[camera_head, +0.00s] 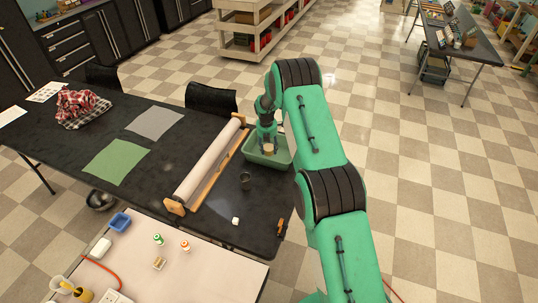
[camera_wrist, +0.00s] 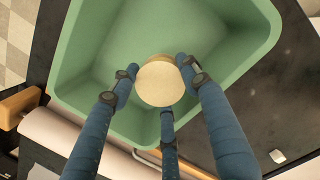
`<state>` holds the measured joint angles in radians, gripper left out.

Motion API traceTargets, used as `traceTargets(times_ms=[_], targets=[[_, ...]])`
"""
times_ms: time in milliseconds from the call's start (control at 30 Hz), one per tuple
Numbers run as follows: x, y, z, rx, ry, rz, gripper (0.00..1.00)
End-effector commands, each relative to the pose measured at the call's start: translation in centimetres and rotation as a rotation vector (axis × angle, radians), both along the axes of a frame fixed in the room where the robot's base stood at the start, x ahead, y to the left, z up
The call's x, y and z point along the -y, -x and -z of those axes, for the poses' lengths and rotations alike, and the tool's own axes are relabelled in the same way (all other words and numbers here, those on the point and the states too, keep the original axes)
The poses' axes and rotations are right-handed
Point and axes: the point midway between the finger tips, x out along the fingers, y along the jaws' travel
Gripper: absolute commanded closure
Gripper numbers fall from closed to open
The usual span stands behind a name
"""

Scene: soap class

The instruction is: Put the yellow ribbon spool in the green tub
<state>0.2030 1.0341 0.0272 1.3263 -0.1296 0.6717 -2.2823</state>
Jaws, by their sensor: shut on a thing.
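The yellow ribbon spool (camera_wrist: 160,83) shows in the wrist view as a round pale-yellow disc. My gripper (camera_wrist: 160,80) is shut on it, with blue fingers around its sides. The green tub (camera_wrist: 85,70) lies beneath the spool and fills much of that view; the spool is over its inside. I cannot tell whether the spool touches the tub's floor. In the head view the green tub (camera_head: 257,158) stands on the black table, right of the paper roll. My gripper (camera_head: 268,146) reaches down over it, and the spool (camera_head: 269,149) shows small below the fingers.
A long paper roll (camera_head: 209,163) on a wooden holder lies left of the tub. A pale table (camera_head: 190,275) with small items stands nearer. Green cloth (camera_head: 116,160) lies further left.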

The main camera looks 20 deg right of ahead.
Motion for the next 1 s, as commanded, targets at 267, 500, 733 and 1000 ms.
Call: traceTargets(times_ms=[267, 500, 733, 1000], targets=[[0.0, -0.1, 1.3, 0.003, 0.001, 0.0, 0.8], [0.0, -0.1, 1.4, 0.001, 0.0, 0.0, 0.8], [0.0, 0.0, 3.4, 0.0, 0.0, 0.0, 0.8], [0.0, -0.1, 5.0, 0.002, 0.0, 0.0, 0.8]])
